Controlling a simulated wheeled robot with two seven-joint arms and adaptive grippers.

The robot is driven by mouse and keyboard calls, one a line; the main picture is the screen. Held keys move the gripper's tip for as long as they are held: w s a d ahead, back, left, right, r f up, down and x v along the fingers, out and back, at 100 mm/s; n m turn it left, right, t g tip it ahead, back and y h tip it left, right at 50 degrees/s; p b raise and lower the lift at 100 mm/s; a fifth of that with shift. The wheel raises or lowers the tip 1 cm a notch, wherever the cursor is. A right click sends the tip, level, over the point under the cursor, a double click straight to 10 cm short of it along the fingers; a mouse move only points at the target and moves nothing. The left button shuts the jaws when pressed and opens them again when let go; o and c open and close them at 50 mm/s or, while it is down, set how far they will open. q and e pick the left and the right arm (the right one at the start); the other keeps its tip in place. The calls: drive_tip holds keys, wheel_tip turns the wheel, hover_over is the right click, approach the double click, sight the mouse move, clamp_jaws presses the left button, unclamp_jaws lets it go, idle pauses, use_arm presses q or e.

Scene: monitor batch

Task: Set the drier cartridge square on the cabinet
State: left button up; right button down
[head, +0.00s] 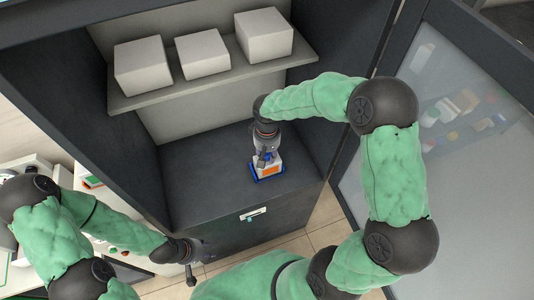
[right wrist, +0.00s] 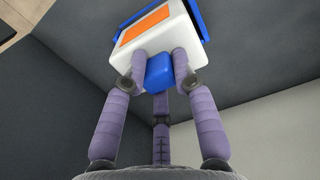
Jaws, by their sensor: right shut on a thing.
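The drier cartridge (head: 268,167) is a white block with an orange label and blue edges. In the head view it is at the dark floor of the cabinet (head: 205,190), towards the right front. My right gripper (head: 265,158) points down and is shut on it. In the right wrist view the cartridge (right wrist: 150,38) is close up, with the fingers (right wrist: 158,75) around its blue knob. I cannot tell whether its base touches the surface. My left gripper (head: 190,268) is away from the cartridge, low in front of the cabinet; its fingers are too small to read.
A shelf (head: 215,87) in the cabinet carries three white boxes (head: 202,53). A glass door (head: 470,150) stands open on the right. The cabinet surface left of the cartridge is clear. A white bench (head: 90,185) with small items is at the left.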

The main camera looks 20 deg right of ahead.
drive_tip(key=shift+f, duration=0.8)
idle(0.9)
drive_tip(key=c, duration=0.9)
unclamp_jaws()
wheel_tip(320, 180, up, 12)
